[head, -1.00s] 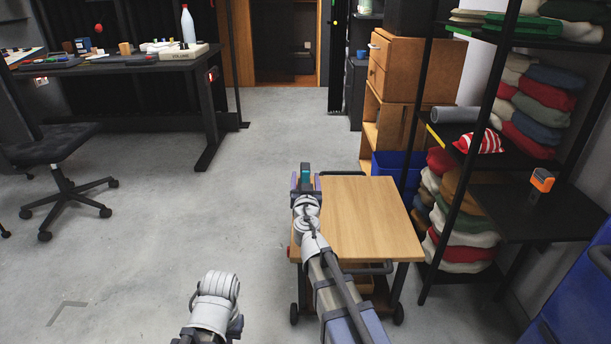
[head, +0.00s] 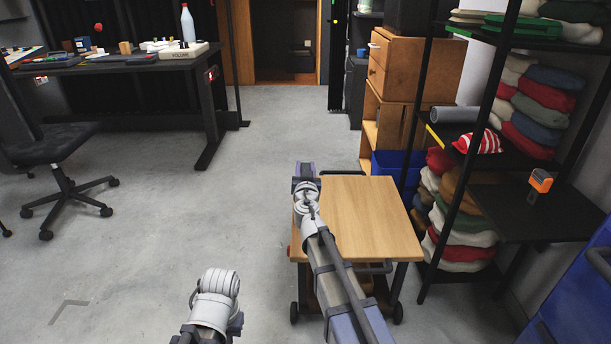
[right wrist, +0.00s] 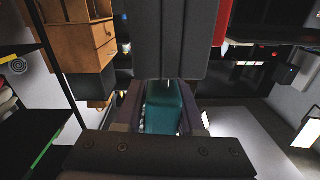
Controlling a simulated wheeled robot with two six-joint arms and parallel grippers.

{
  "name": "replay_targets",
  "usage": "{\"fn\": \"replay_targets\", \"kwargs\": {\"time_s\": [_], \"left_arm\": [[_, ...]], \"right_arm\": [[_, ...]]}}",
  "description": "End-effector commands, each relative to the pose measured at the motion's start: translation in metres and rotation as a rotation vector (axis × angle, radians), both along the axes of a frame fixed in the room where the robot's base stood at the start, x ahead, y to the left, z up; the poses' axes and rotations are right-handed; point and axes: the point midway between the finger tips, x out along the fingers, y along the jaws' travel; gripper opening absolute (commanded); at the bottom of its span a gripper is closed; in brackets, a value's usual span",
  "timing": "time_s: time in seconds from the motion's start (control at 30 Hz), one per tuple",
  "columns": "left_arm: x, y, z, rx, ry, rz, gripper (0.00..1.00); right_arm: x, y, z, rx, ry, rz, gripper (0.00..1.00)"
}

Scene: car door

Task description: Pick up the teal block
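In the right wrist view the teal block (right wrist: 165,108) sits between the two fingers of my right gripper (right wrist: 164,115), with a finger close against each side. The gripper looks shut on it. In the head view my right gripper (head: 304,170) is at the far left corner of the wooden cart top (head: 365,220), and the block is hidden there. Whether the block is clear of the cart cannot be told for sure. Only white joints of my left arm show at the bottom of the head view; its gripper is out of view.
A black shelf with folded textiles (head: 541,112) and an orange device (head: 541,181) stands at right. Wooden drawers (head: 415,65) and a blue bin (head: 392,167) are behind the cart. A desk (head: 120,64) and chair (head: 60,150) are at left. The floor between is clear.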

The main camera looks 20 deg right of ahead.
Motion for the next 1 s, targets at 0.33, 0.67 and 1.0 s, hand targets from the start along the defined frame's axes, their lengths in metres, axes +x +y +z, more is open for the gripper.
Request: {"fn": "replay_targets", "kwargs": {"time_s": [0.33,0.67,1.0], "left_arm": [[0.0,0.0,0.0,0.0,0.0,0.0,0.0],[0.0,0.0,0.0,0.0,0.0,0.0,0.0],[0.0,0.0,0.013,0.0,0.001,0.0,0.0]], "right_arm": [[0.0,0.0,0.0,0.0,0.0,0.0,0.0],[0.0,0.0,0.0,0.0,0.0,0.0,0.0],[0.0,0.0,0.013,0.0,0.0,0.0,0.0]]}}
